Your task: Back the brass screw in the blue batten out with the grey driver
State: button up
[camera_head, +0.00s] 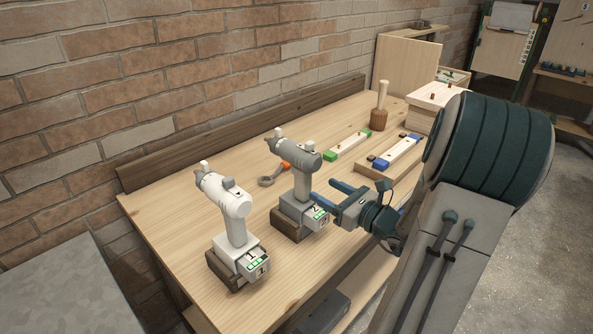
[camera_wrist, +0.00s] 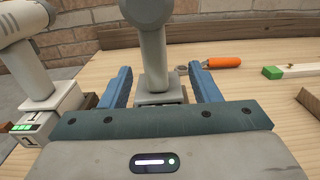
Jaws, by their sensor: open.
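The grey driver (camera_head: 300,165) stands upright in a dark base on the bench, with a green-lit battery at its foot. My gripper (camera_head: 323,191) is open beside its handle. In the wrist view, the grey handle (camera_wrist: 153,68) is between my two blue fingers (camera_wrist: 163,88), with a gap showing on each side. The blue batten (camera_head: 397,152), pale with blue ends, lies on a wooden block further right, beyond my gripper. Small brownish dots show on and beside it; I cannot tell for certain which is the brass screw.
A white driver (camera_head: 226,203) stands close to the left of the grey one. An orange-handled tool (camera_head: 274,175) lies behind it. A green-ended batten (camera_head: 347,146), a wooden mallet (camera_head: 380,108) and a wooden box (camera_head: 434,95) are further back. A brick wall (camera_head: 130,75) borders the bench.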

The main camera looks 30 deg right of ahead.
aim_at(310, 182)
jog(key=x, duration=0.5)
jog(key=shift+w+a, duration=0.2)
jog(key=shift+w, duration=0.05)
jog(key=p+x, duration=0.1)
jog(key=x, duration=0.4)
jog(key=shift+w+a+p, duration=0.2)
jog(key=shift+a+p, duration=0.15)
jog(key=shift+p, duration=0.05)
jog(key=shift+r, duration=0.15)
grip_shut()
